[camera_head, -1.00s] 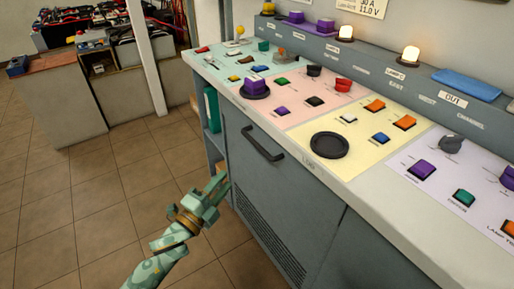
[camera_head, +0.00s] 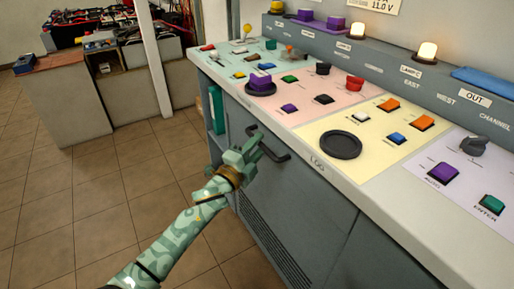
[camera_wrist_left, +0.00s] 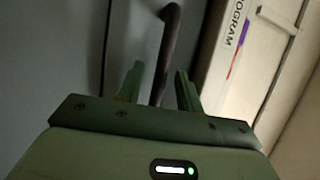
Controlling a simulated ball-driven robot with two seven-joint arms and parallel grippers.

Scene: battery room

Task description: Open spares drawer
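A grey front (camera_head: 290,190) under the control console has a dark bar handle (camera_head: 277,153); I cannot read any label naming it the spares drawer. The front looks shut. My left gripper (camera_head: 255,145) is at the left end of this handle. In the left wrist view the two green fingers of the gripper (camera_wrist_left: 160,88) stand apart, and the dark handle (camera_wrist_left: 168,45) runs between them with a gap on either side. Part of the handle is hidden by the gripper in the head view. My right gripper is not in view.
The console top (camera_head: 400,225) overhangs the front, with several buttons and a black round pad (camera_head: 341,145). An open shelf with a teal binder (camera_head: 217,110) is left of the front. A bench (camera_head: 95,100) stands at the back left. Tiled floor is clear at left.

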